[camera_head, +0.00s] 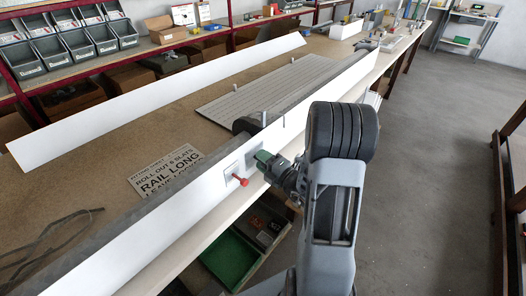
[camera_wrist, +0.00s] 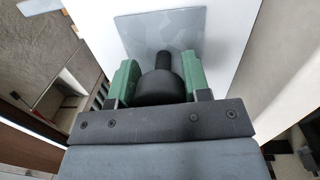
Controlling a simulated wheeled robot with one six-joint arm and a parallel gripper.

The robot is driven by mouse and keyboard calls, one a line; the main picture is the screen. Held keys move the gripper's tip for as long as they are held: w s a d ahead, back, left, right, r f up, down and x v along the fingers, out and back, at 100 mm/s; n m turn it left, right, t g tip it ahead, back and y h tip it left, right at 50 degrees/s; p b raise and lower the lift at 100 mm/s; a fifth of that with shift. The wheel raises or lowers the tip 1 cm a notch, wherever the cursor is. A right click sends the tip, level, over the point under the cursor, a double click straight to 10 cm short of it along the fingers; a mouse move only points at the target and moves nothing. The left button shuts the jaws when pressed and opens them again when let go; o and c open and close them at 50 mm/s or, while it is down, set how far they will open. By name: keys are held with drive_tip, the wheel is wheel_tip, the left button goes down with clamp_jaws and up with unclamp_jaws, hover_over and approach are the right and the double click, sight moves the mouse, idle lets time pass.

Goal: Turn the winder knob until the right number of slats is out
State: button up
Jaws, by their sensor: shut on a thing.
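The winder knob (camera_wrist: 160,87) is black and round, on a grey plate (camera_wrist: 150,30) on a white panel. My gripper (camera_wrist: 159,78) has a green finger on each side of it and is shut on it. In the head view my gripper (camera_head: 266,160) is at the front of the long white rail (camera_head: 205,195), and the knob is hidden. Grey slats (camera_head: 265,88) lie flat on the bench behind the rail, partly covered by it. A dark roll (camera_head: 246,125) sits behind the rail.
A red lever (camera_head: 240,180) sticks out of the rail just left of my gripper. A second white rail (camera_head: 150,100) runs along the back of the bench. A green bin (camera_head: 230,258) is below the bench edge. Dark strips (camera_head: 45,245) lie at the left. Floor at right is clear.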

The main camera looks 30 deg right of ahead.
drive_tip(key=m+p, duration=0.5)
drive_tip(key=shift+r+h, duration=0.25)
drive_tip(key=shift+h, duration=0.05)
drive_tip(key=m+p, duration=0.4)
drive_tip(key=p, duration=0.1)
drive_tip(key=shift+f+m+g, duration=0.1)
drive_tip(key=shift+m+g, duration=0.2)
drive_tip(key=m+p, duration=0.3)
drive_tip(key=m, duration=0.1)
drive_tip(key=shift+f+p, duration=0.1)
drive_tip(key=shift+p, duration=0.25)
drive_tip(key=shift+f+m+g+p, duration=0.15)
drive_tip(key=shift+m+g+p, duration=0.25)
drive_tip(key=shift+m+p, duration=1)
drive_tip(key=shift+m+b, duration=0.45)
drive_tip(key=shift+m, duration=0.25)
drive_tip(key=o, duration=0.9)
drive_tip(key=shift+d, duration=0.1)
